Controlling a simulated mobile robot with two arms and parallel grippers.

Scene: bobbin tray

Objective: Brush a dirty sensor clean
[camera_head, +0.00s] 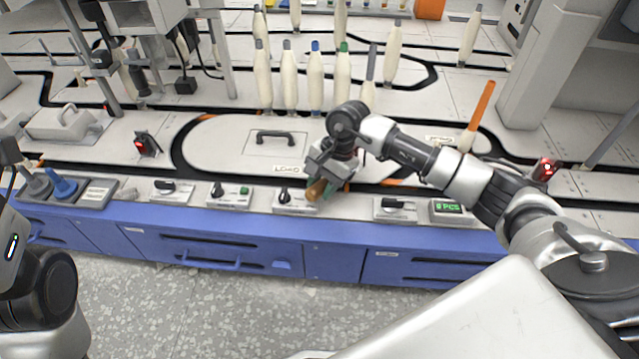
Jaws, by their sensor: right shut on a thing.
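My right gripper (328,178) is over the front of the workstation, pointing down near the middle control panel. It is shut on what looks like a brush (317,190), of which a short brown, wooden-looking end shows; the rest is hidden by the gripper. A small dark sensor with a red light (147,143) stands on the deck at the left. Another sensor with a red light (546,168) stands at the right, beyond my right forearm. I cannot tell from here which one is dirty. Parts of my left arm show at the left edge; its gripper does not show.
Control panels with dark knobs (229,194) line the blue cabinet's front edge. A plate with a dark handle (276,137) lies behind my gripper. Several cream bobbins (290,80) stand farther back. An orange-topped bobbin (481,112) leans behind my right arm. Grey and blue objects (62,186) sit front left.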

